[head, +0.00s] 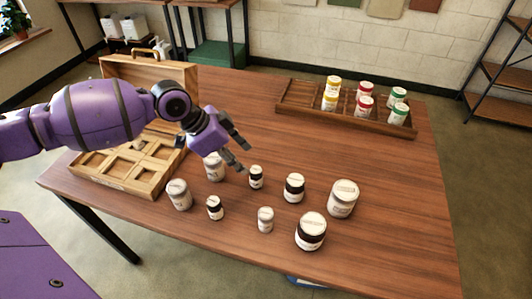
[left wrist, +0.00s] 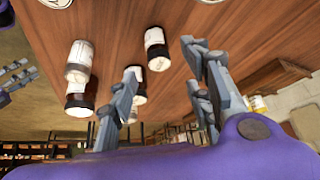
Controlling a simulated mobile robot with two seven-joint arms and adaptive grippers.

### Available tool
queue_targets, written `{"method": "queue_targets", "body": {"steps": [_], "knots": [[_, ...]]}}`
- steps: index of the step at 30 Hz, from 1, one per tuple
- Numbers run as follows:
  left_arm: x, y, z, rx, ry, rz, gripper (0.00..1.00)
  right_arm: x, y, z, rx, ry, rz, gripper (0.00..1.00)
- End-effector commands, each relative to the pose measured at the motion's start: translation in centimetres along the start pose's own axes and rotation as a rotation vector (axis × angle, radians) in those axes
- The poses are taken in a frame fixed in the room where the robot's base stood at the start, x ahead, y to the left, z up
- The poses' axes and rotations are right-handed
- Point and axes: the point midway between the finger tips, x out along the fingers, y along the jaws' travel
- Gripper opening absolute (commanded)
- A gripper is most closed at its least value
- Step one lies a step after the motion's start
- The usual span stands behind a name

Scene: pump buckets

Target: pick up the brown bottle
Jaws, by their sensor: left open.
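Several dark brown-looking bottles with white labels and caps stand on the wooden table. In the head view they are a small one (head: 256,177), another small one (head: 215,208), a medium one (head: 294,188) and a large one (head: 310,231); I cannot tell which one the task names. My left gripper (head: 243,159) is open and empty, just behind and above the small dark bottle. In the left wrist view, a dark bottle (left wrist: 157,50) shows between the open fingertips (left wrist: 162,60). Another dark bottle (left wrist: 138,88) is partly hidden by the left finger.
Grey-white bottles (head: 342,199) stand among the dark ones, one (head: 213,167) close to my gripper. An open wooden case (head: 118,183) with compartments lies at left. A wooden rack (head: 290,107) with colored-label jars stands at the back. The table's right side is clear.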

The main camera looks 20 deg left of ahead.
Motion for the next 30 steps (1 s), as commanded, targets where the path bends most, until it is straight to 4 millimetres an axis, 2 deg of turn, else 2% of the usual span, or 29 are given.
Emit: {"method": "queue_targets", "body": {"steps": [11,19,28,30], "knots": [[3.4,0.3,-0.1,-0.005,0.003,0.001,0.46,0.2,-0.6,-0.4,0.014,0.007,-0.003,0.40],[7.2,0.7,-0.4,-0.005,0.003,0.001,0.46,0.4,-0.7,-1.5,0.014,0.024,-0.006,0.40],[7.8,0.6,-0.3,-0.005,0.003,-0.001,0.46,0.3,-0.5,-1.2,0.009,0.020,-0.005,0.40],[7.8,0.6,-0.3,-0.005,0.003,-0.001,0.39,0.2,-0.4,-1.0,0.009,0.017,-0.004,0.40]]}}
